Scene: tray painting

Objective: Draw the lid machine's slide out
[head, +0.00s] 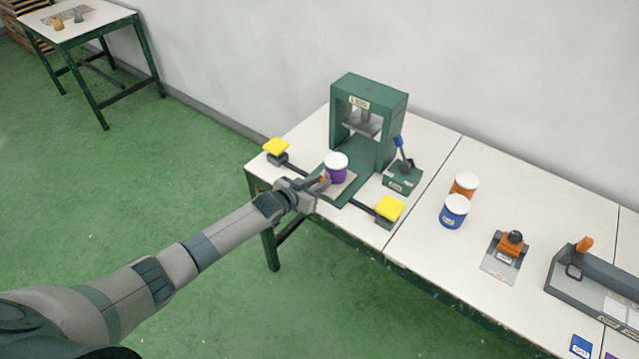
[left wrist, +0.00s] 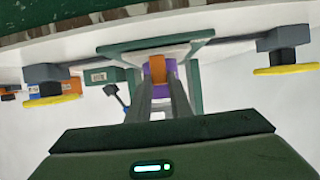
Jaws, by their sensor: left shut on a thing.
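The lid machine (head: 395,100) is a green press frame with a grey press head, standing on the white table. Its slide (head: 347,187), a pale plate, lies on the green base in front of the frame, clear of the press head. A purple can (head: 336,175) with a white lid stands upright on the slide. My left gripper (head: 318,182) is at the slide's front edge, shut on the orange handle (left wrist: 157,69). In the left wrist view the fingers (left wrist: 158,88) close around the handle, with the purple can partly hidden behind it. My right gripper is not in view.
Yellow pads (head: 276,146) (head: 390,207) flank the slide on a dark bar. A blue-handled lever box (head: 403,179) stands right of the press. Orange (head: 464,187) and blue (head: 453,214) cans, an orange-handled tool (head: 510,245) and a grey tray (head: 590,285) are farther right.

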